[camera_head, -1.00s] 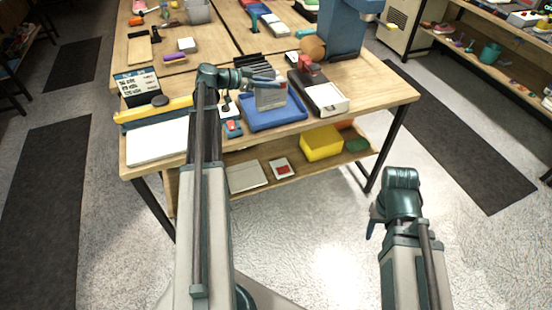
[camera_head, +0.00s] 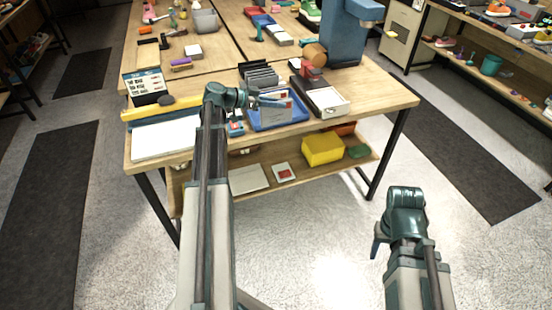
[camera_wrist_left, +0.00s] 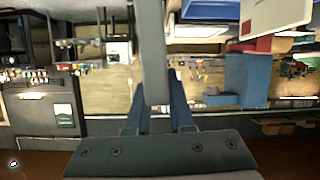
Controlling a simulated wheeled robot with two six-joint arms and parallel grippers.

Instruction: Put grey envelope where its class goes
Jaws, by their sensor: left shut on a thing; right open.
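My left gripper (camera_head: 276,101) is over the blue tray (camera_head: 302,114) at the table's front edge. It is shut on the grey envelope (camera_head: 277,111), which hangs upright with its face to the head camera; small coloured marks show on it. In the left wrist view the envelope (camera_wrist_left: 152,50) is a grey edge-on strip between the fingers (camera_wrist_left: 158,104). I cannot tell whether its lower edge touches the tray. A dark slotted rack (camera_head: 260,75) stands just behind the tray. My right gripper (camera_head: 377,240) is open and empty, low, away from the table.
A dark box with a white front (camera_head: 325,99) is right of the tray. A white board (camera_head: 163,138) and a yellow bar (camera_head: 160,109) lie left. A printed card (camera_head: 146,84) stands behind them. A yellow bin (camera_head: 322,149) is on the lower shelf.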

